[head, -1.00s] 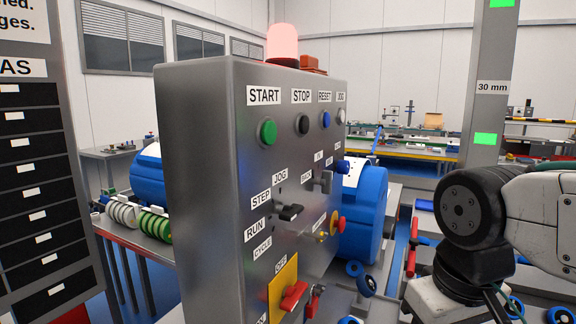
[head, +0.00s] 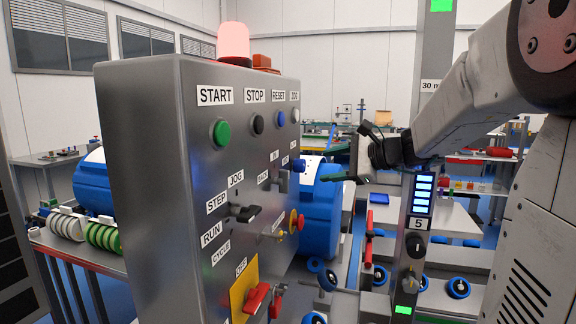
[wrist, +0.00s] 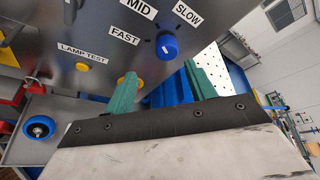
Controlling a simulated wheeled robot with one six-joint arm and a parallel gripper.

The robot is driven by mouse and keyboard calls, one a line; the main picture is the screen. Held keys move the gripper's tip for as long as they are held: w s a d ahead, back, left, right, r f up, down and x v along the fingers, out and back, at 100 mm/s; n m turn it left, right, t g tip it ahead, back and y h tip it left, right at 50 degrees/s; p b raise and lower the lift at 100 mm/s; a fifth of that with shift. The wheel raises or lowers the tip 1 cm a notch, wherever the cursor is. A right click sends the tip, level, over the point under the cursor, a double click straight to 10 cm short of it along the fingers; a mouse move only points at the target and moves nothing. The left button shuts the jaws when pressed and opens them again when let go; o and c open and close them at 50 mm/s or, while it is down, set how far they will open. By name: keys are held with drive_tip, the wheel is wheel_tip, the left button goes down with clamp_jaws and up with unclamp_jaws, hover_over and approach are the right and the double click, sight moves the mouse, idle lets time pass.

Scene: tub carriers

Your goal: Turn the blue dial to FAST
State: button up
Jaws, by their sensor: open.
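The blue dial (wrist: 167,46) sits on the grey panel with the labels SLOW (wrist: 187,14), MID (wrist: 140,8) and FAST (wrist: 125,36) around it. A short pale mark shows on its face; I cannot tell for sure which label it points at. In the head view the dial (head: 299,165) is a small blue knob near the panel's right edge. My gripper (wrist: 159,73) is open and empty, its green fingers apart just short of the dial, one to each side of it in the wrist view. The gripper also shows in the head view (head: 328,177).
The control panel (head: 143,150) carries a green START button (head: 221,133), black selector levers and a red switch on a yellow plate (head: 240,285). A yellow LAMP TEST button (wrist: 82,67) is close to my fingers. A grey post (head: 414,215) stands right of the panel.

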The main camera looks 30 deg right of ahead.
sight(304, 164)
drive_tip(key=x, duration=0.5)
drive_tip(key=r+x, duration=0.1)
drive_tip(key=x, duration=0.1)
drive_tip(key=shift+w+a, duration=0.1)
drive_tip(key=shift+w, duration=0.55)
drive_tip(key=c, duration=1)
